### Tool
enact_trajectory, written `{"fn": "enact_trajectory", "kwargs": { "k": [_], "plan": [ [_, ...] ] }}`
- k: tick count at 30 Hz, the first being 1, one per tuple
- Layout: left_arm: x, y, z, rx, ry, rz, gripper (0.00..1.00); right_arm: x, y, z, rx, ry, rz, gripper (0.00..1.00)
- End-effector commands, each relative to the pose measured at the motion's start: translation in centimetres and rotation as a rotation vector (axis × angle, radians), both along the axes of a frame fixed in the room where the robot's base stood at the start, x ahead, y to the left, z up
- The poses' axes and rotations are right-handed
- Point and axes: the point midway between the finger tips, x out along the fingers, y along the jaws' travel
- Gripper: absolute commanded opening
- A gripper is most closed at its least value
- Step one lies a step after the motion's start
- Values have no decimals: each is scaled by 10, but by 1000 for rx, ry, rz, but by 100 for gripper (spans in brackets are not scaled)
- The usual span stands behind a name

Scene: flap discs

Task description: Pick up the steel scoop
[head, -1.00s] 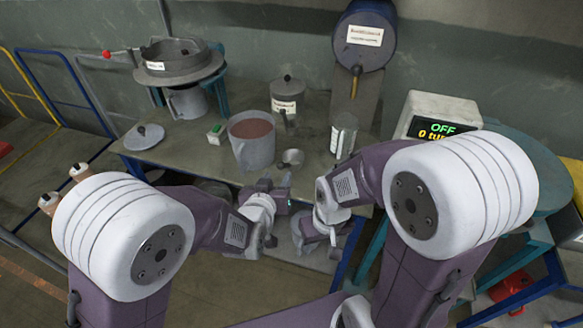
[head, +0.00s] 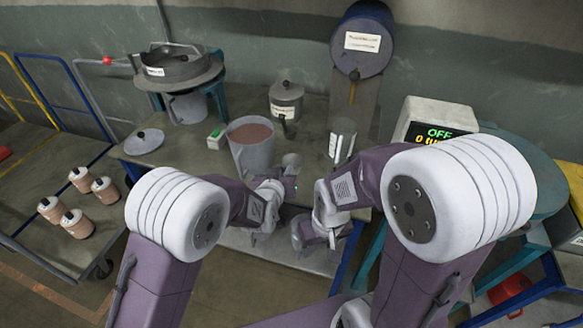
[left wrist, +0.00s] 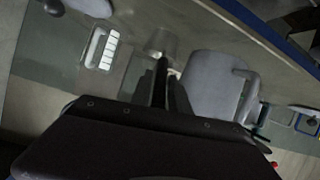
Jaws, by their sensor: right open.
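The steel scoop (head: 291,160) is a small grey metal bowl on the bench, right of the large jug. Its lower part is hidden by my left gripper in the head view. My left gripper (head: 288,184) is just in front of the scoop, very close to it; contact is unclear. In the left wrist view the dark fingers (left wrist: 168,78) point toward a small grey tapered shape, perhaps the scoop. Whether they are open is unclear. My right gripper (head: 318,240) is open, low in front of the bench edge, apart from the scoop.
A grey jug of reddish-brown powder (head: 250,145) stands left of the scoop; it also shows in the left wrist view (left wrist: 208,85). A green-buttoned box (head: 216,139) and lid (head: 144,141) lie left.

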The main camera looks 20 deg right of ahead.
Motion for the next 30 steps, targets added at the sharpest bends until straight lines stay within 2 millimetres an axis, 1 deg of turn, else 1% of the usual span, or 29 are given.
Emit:
{"fn": "enact_trajectory", "kwargs": {
  "k": [1, 2, 11, 13, 14, 16, 21, 24, 27, 30],
  "plan": [
    [0, 0, 0, 0, 0, 0, 4, 0, 0, 0, 0, 0, 0, 48],
    [0, 0, 0, 0, 0, 0, 0, 0, 0, 0, 0, 0, 0, 48],
    [0, 0, 1, -1, 0, 1, 0, 0, 0, 0, 0, 0, 0, 48],
    [0, 0, 6, -2, -1, 1, 0, 0, 0, 1, 0, 0, 0, 48],
    [0, 0, 10, -3, -2, 1, 0, 0, 0, 2, 0, 0, 0, 48],
    [0, 0, 26, -5, -4, 1, 0, 0, 0, 4, 0, 0, 0, 48],
    [0, 0, 69, -5, -5, 1, 0, 0, 0, 11, 0, 0, 0, 48],
    [0, 0, 88, -5, -4, 1, 0, 0, 0, 14, 0, 0, 0, 48],
    [0, 0, 98, -3, -3, 1, 0, 0, 0, 16, 0, 0, 0, 48],
    [0, 0, 101, -1, -3, 0, 0, 0, 0, 16, 0, 0, 0, 48]
  ]
}}
